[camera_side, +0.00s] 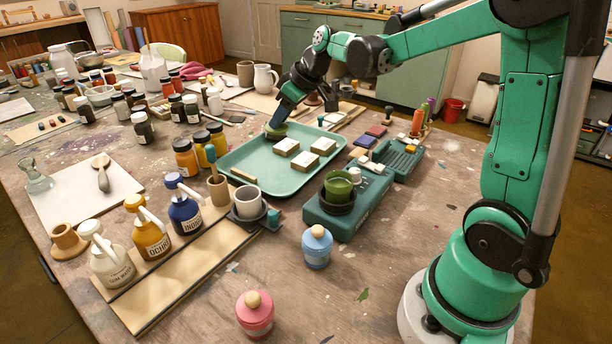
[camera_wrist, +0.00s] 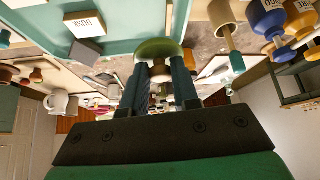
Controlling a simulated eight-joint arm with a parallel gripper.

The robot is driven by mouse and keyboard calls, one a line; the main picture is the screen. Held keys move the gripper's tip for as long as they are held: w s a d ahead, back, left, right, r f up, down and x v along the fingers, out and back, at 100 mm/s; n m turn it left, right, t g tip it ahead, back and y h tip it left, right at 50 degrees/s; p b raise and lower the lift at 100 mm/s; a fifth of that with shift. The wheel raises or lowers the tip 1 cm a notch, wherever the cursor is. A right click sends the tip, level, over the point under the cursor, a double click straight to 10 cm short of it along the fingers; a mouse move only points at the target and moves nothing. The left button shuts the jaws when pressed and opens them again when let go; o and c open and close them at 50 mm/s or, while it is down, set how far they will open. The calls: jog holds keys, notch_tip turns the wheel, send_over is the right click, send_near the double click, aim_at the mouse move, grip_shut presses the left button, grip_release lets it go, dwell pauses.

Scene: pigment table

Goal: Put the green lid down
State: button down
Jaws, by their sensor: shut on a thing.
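My gripper (camera_side: 283,118) is at the far left part of the teal tray (camera_side: 235,160), pointing down. It is shut on the green lid (camera_side: 276,132). In the wrist view the green lid (camera_wrist: 160,48) shows beyond the fingers (camera_wrist: 164,80), with its pale knob (camera_wrist: 160,72) between them. The lid is over or on the tray's back edge area; I cannot tell whether it touches. An open green pot (camera_side: 338,190) sits in a dark holder on a teal device (camera_side: 325,215).
Several pale-topped blocks (camera_side: 287,145) lie in the tray. Paint jars (camera_side: 186,158) stand along its left side. A grey cup (camera_side: 248,200) stands at its front, with a lidded blue jar (camera_side: 317,247) and pink jar (camera_side: 254,313) nearer. Bare table lies between these jars.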

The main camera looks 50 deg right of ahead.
aim_at(277, 182)
notch_tip(277, 182, down, 13)
jog(key=shift+f, duration=0.2)
dwell(0.3)
jog(key=shift+f, duration=0.15)
jog(key=c, duration=0.7)
grip_release()
jog(key=shift+o, duration=0.2)
jog(key=v, duration=1.2)
jog(key=s+a+r+m, duration=0.1)
jog(key=s+a, duration=0.2)
jog(key=a, duration=0.3)
jog(key=s+a+r+m+h, duration=0.1)
jog(key=s+a+r, duration=0.1)
jog(key=a, duration=0.4)
jog(key=shift+s+a+t, duration=0.4)
jog(key=shift+s, duration=0.45)
